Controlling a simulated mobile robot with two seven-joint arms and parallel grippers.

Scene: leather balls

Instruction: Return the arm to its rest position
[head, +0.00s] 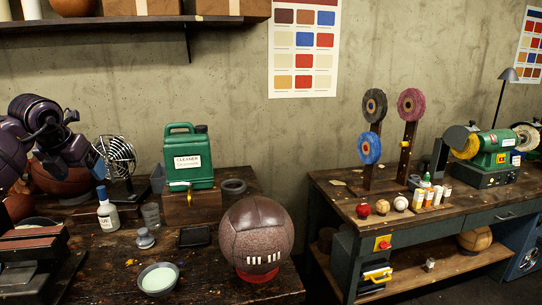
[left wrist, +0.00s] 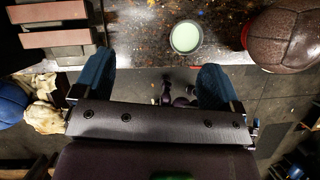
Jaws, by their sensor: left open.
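My left arm's purple links come in from the left of the head view, with the left gripper (head: 87,143) raised over the left workbench (head: 120,245). In the left wrist view the gripper (left wrist: 154,76) has its two blue fingers wide apart, with nothing between them. Below and beyond it there is a bowl of pale green liquid (left wrist: 186,37), which also stands on the bench front in the head view (head: 158,278). My right gripper is in neither view.
A brown leather ball (head: 257,232) sits on a red ring right of the bowl. A white bottle (head: 107,213), a green cleaner canister (head: 187,155) and a fan (head: 116,157) stand behind. A second workbench (head: 450,208) with grinder and small balls stands right. Floor shows between benches.

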